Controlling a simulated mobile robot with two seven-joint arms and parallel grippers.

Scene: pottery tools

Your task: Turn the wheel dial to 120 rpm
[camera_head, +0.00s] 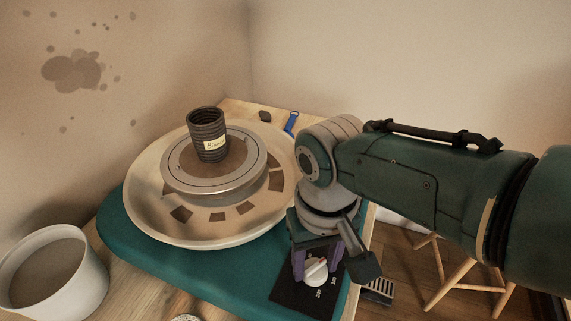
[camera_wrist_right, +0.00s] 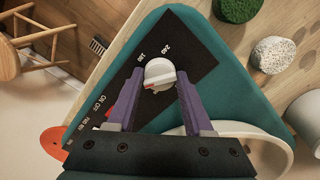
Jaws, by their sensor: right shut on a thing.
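The wheel dial (camera_head: 316,271) is a small white round knob with a red mark, on a black panel (camera_head: 292,297) at the front corner of the teal pottery wheel. It also shows in the right wrist view (camera_wrist_right: 160,74), where the red mark sits at the knob's lower left. The numbers 180 and 240 are readable beside it; the others are hidden or too small. My right gripper (camera_head: 317,265) comes down from above, its purple fingers shut on the knob from both sides, as the right wrist view (camera_wrist_right: 160,78) shows. My left gripper is not in view.
A dark ribbed cup (camera_head: 208,136) with a label stands on the wheel head (camera_head: 181,171) inside a cream splash pan (camera_head: 140,215). A white bucket (camera_head: 85,293) stands at left. A green sponge (camera_wrist_right: 273,53) and a speckled round piece (camera_wrist_right: 299,18) lie nearby. A wooden stool (camera_head: 437,283) stands at right.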

